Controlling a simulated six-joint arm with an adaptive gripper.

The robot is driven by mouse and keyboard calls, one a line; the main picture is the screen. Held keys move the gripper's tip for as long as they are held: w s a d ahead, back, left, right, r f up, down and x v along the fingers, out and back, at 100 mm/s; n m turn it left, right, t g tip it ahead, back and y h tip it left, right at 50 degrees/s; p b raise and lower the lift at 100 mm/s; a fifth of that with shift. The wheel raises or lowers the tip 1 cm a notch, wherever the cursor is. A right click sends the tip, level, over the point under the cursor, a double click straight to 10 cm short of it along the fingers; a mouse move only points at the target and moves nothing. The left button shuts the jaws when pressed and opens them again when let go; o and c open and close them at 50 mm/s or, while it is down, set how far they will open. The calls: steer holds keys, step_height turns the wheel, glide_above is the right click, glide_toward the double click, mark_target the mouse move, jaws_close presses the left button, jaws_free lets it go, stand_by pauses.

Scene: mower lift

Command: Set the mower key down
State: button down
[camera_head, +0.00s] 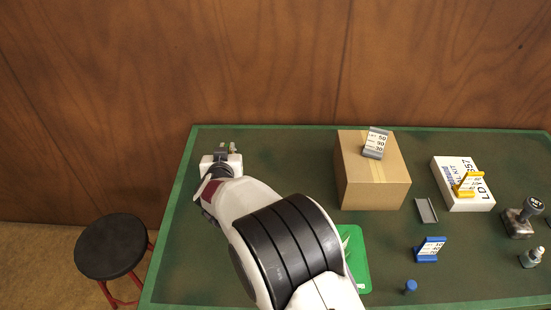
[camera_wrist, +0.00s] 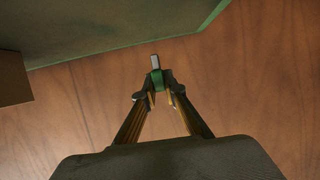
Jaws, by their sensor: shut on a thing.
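The mower key (camera_wrist: 157,78) shows in the wrist view as a small green piece with a grey end pointing away from me. My gripper (camera_wrist: 157,95) is shut on it, with the two fingers closing in from both sides. In the head view my gripper (camera_head: 225,151) is near the back left corner of the table, with a bit of green at its tip. Its height above the table is hard to tell. A green tray (camera_head: 361,270) lies on the table, partly hidden behind my arm.
A cardboard box (camera_head: 372,190) bears a grey number stand (camera_head: 376,142). A white box (camera_head: 477,200) bears a yellow stand (camera_head: 468,184). A grey channel piece (camera_head: 426,210), blue stand (camera_head: 430,249) and blue knob (camera_head: 410,286) are right. The table between gripper and cardboard box is clear.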

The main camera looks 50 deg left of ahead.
steer(key=shift+r, duration=0.1)
step_height(320, 180, up, 12)
steer(key=f, duration=0.1)
steer(key=w+d+r+m+t+h, duration=0.1)
steer(key=w+d+r, duration=0.1)
steer(key=w+d, duration=0.65)
steer(key=w+d+r+m+t+h, duration=0.15)
steer(key=w+d, duration=0.35)
steer(key=w, duration=0.6)
steer(key=shift+w+d+r, duration=1.25)
steer(key=shift+w+d, duration=2.45)
steer(key=shift+d, duration=2.9)
steer(key=shift+w+d+r, duration=1.25)
steer(key=shift+w+d, duration=2.45)
steer(key=shift+d, duration=2.85)
steer(key=s+d+f+g, duration=0.1)
steer(key=d, duration=0.8)
steer(key=s+d+f, duration=0.1)
steer(key=d+f, duration=0.1)
steer(key=d, duration=0.7)
steer(key=s+d+f+n+y, duration=0.2)
steer(key=s+d+f, duration=0.3)
steer(key=s+d, duration=0.65)
step_height(320, 180, down, 11)
steer(key=shift+w+f+g, duration=0.15)
steer(key=shift+f+g, duration=0.05)
steer(key=shift+g, duration=0.15)
